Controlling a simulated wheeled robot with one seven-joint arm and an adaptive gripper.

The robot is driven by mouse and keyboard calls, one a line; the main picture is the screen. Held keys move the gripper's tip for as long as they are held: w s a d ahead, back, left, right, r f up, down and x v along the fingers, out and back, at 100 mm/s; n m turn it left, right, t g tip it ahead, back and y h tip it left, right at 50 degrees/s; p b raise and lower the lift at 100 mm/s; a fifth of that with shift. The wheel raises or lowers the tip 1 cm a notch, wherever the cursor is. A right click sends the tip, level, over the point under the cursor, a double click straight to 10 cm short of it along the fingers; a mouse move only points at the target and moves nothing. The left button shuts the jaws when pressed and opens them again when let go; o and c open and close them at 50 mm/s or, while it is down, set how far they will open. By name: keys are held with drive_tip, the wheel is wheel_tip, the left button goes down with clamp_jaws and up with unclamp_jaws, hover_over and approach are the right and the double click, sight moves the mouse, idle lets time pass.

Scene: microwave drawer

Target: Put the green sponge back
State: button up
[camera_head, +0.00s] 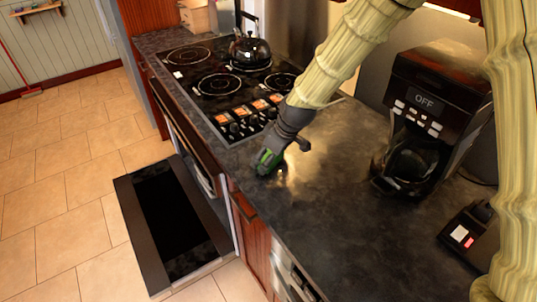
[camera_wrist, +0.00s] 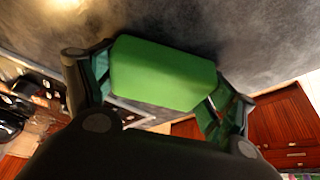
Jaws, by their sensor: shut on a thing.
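The green sponge (camera_wrist: 163,73) is a rounded green block between the two fingers of my gripper (camera_wrist: 160,95) in the wrist view. My gripper is shut on it. In the head view my gripper (camera_head: 269,164) is low over the dark countertop (camera_head: 330,215), near its front edge and just right of the stove. Only a little green of the sponge shows there. I cannot tell whether the sponge touches the counter.
A stove (camera_head: 215,85) with a dark kettle (camera_head: 249,50) is left of my gripper. A coffee maker (camera_head: 425,110) stands to the right, with a small dark device (camera_head: 466,230) nearer. An oven door (camera_head: 172,222) hangs open below. The counter's front part is clear.

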drive_tip(key=shift+s+f, duration=0.15)
drive_tip(key=shift+f, duration=0.25)
drive_tip(key=o, duration=1.1)
drive_tip(key=shift+o, duration=0.5)
drive_tip(key=shift+f, duration=0.2)
drive_tip(key=shift+r, duration=0.1)
drive_tip(key=shift+r, duration=0.1)
drive_tip(key=shift+r, duration=0.45)
drive_tip(key=b+v, duration=0.2)
drive_tip(key=v, duration=1)
